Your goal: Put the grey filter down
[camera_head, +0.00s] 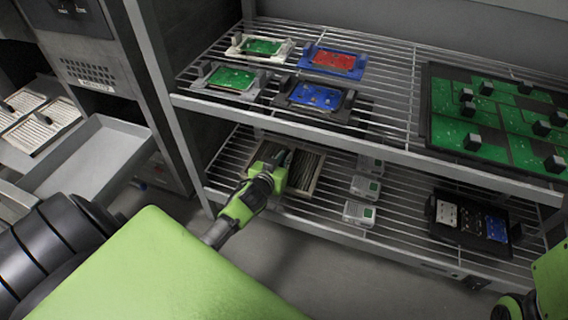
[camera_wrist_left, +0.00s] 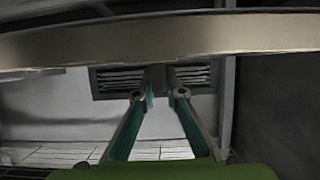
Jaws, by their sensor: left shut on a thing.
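The grey filter (camera_head: 307,171), a slatted panel with a pale frame, is at the lower wire shelf's left end in the head view. My left gripper (camera_head: 279,163) is shut on it at its left side and partly covers it. In the left wrist view my left gripper (camera_wrist_left: 160,91) has its fingertips close together at the middle of the dark slatted filter (camera_wrist_left: 198,75). I cannot tell whether the filter rests on the shelf or hangs just above it. My right gripper is not in view; only a bit of my right arm shows at the lower right.
The lower wire shelf (camera_head: 400,227) holds several small white boxes (camera_head: 359,213) and a black tray (camera_head: 437,225). Close above, the upper shelf (camera_head: 385,125) carries circuit boards in holders and a green board panel (camera_head: 500,148). A shelf edge (camera_wrist_left: 160,42) crosses the left wrist view.

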